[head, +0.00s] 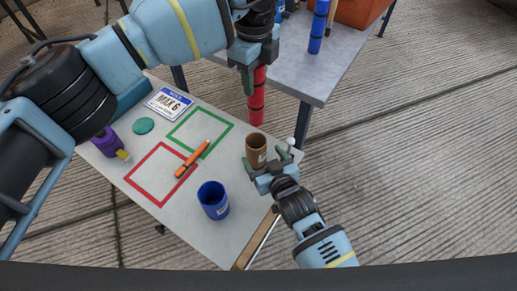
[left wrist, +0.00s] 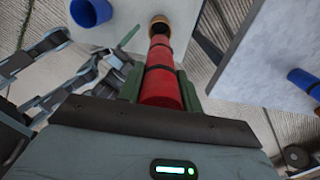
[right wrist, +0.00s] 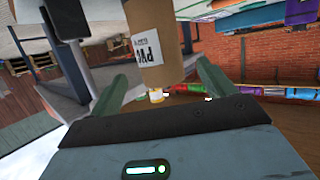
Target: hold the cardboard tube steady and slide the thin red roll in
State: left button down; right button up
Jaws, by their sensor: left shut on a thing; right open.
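The thin red roll (head: 257,97), banded in black, hangs upright from my left gripper (head: 250,68), which is shut on its upper part. In the left wrist view the roll (left wrist: 161,85) points at the dark mouth of the cardboard tube (left wrist: 160,22). The brown tube (head: 256,149) stands upright near the small table's right edge. In the head view a gap shows between the roll's lower end and the tube's rim. My right gripper (head: 268,162) is open, low beside the tube. In the right wrist view its fingers (right wrist: 160,88) are apart, with the labelled tube (right wrist: 153,45) between and beyond them.
A blue cup (head: 213,199) stands near the table's front. An orange marker (head: 193,159) lies across the red and green outlines. A MAX 6 sign (head: 168,104), green disc (head: 143,126) and purple bottle (head: 107,142) are at left. A grey table (head: 290,65) holds a blue roll (head: 318,28).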

aim_at(260, 153)
jog(key=shift+x, duration=2.15)
jog(key=shift+c, duration=0.4)
jog(key=c, duration=1.3)
pick_arm(q)
jog(key=shift+f+m, duration=0.45)
jog(key=shift+m, duration=0.65)
jog(key=shift+f+m, duration=0.4)
jog(key=shift+m, duration=0.7)
